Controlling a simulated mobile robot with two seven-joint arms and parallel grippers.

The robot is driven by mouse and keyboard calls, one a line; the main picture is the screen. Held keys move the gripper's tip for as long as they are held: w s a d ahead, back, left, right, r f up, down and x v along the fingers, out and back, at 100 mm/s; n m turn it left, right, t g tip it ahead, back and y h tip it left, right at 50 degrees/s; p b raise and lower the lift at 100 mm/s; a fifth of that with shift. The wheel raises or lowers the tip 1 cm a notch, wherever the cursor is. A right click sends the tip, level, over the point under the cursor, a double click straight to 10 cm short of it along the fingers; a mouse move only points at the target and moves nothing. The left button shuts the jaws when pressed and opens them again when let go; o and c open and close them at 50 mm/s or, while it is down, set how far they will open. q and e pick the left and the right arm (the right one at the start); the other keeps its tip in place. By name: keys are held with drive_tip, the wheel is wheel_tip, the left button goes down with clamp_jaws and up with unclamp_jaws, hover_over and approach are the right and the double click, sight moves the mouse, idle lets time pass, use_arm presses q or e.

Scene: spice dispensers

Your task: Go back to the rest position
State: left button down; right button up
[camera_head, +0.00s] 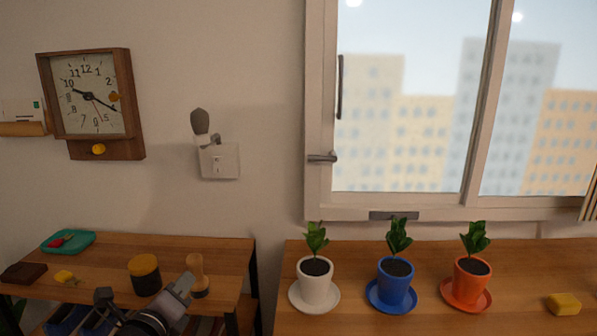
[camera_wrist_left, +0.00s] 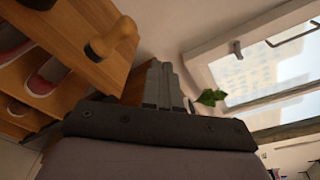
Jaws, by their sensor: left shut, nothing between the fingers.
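My left gripper (camera_head: 180,287) shows at the lower left of the head view, in front of the left wooden table. Its fingers are together with nothing between them. In the left wrist view the closed fingers (camera_wrist_left: 163,84) point up the picture, clear of the table edge and the plant. My right gripper is in neither view.
The left table (camera_head: 210,255) holds a wooden-handled item (camera_head: 197,275), a dark round container (camera_head: 145,276) with a yellow top and a teal tray (camera_head: 80,240). The right table (camera_head: 350,258) bears white (camera_head: 316,284), blue (camera_head: 396,288) and orange (camera_head: 470,286) plant pots and a yellow sponge (camera_head: 563,304).

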use_arm(q)
drive_tip(key=s+d+f+n+g, duration=0.1)
drive_tip(key=s+f+n+g, duration=0.5)
drive_tip(key=s+f+n, duration=1.8)
drive_tip(key=s+n+p, duration=0.1)
drive_tip(key=s, duration=0.2)
drive_tip(key=shift+s+d+n, duration=0.35)
drive_tip(key=shift+s+n, duration=0.05)
drive_tip(key=shift+f, duration=0.1)
